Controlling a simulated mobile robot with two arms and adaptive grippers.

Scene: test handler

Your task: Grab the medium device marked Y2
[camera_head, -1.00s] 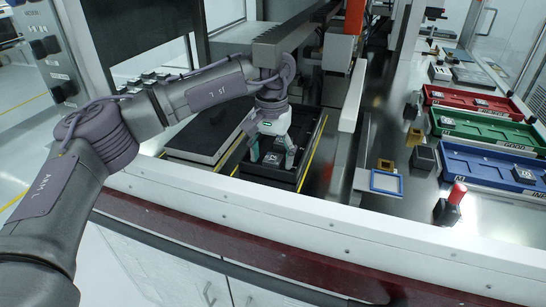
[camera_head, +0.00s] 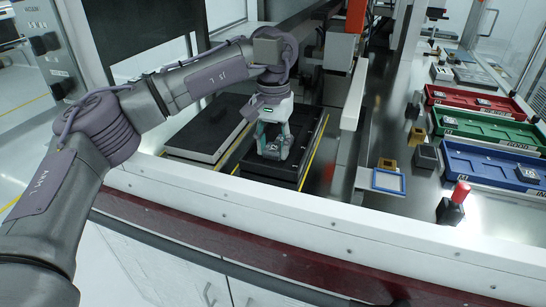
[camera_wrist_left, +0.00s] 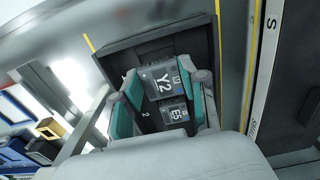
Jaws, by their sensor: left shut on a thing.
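The device marked Y2 (camera_wrist_left: 162,78) is a grey block with a white label. In the left wrist view it sits between the two teal fingers of my left gripper (camera_wrist_left: 160,84). In the head view my left gripper (camera_head: 273,152) is shut on it over the right-hand black tray (camera_head: 308,150), and the fingers mostly hide the device. A second device marked E5 (camera_wrist_left: 174,115) shows close beside Y2 in the left wrist view. I cannot tell how far Y2 is from the tray floor. My right gripper is not in view.
A flat black tray (camera_head: 212,130) lies left of the gripper. A white rail (camera_head: 353,97) rises to its right. Red (camera_head: 450,99), green (camera_head: 470,128) and blue (camera_head: 480,165) bins stand on the right, with a red-topped button (camera_head: 460,193) before them.

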